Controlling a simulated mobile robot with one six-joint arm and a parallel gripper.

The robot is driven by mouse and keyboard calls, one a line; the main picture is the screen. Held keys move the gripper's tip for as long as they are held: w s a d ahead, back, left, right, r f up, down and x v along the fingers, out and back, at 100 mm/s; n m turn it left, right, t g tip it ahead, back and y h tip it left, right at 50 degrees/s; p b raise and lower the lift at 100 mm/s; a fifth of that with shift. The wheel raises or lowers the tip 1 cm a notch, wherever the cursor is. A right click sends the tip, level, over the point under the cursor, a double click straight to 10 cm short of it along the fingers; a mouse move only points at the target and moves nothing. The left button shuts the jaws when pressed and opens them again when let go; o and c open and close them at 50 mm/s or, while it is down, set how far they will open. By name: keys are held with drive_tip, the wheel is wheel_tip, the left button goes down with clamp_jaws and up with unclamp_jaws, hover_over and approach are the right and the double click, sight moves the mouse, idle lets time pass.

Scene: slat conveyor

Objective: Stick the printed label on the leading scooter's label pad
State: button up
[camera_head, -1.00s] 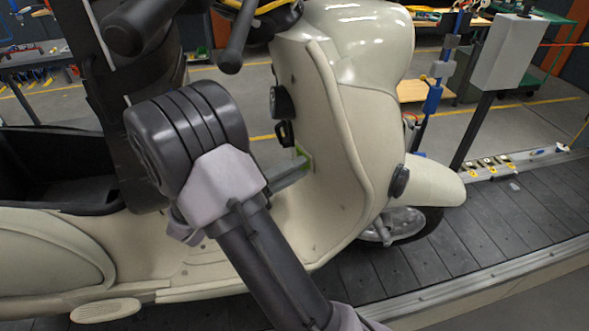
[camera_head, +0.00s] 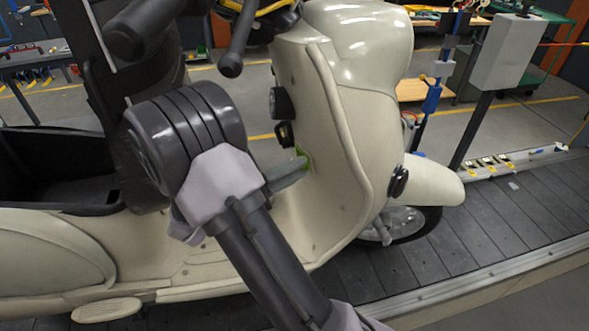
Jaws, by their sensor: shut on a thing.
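The cream scooter (camera_head: 345,130) stands on the slat conveyor, its front to the right. A small green patch (camera_head: 304,152) shows at the inner face of its leg shield. I cannot tell whether this is the label pad's edge or part of the label. My gripper (camera_head: 301,164) reaches in from the left, its tip right at that patch. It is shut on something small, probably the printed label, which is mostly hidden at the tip. I cannot tell whether the label touches the pad.
The handlebar with its lever (camera_head: 238,40) hangs above my arm, and the black seat area lies left. Dark conveyor slats (camera_head: 510,215) run right, past a grey box on a post (camera_head: 508,50). The floor behind is mostly clear.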

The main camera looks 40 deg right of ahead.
drive_tip(key=o, duration=0.8)
drive_tip(key=o, duration=0.4)
drive_tip(key=shift+p+v, duration=1.05)
drive_tip(key=shift+v, duration=2.4)
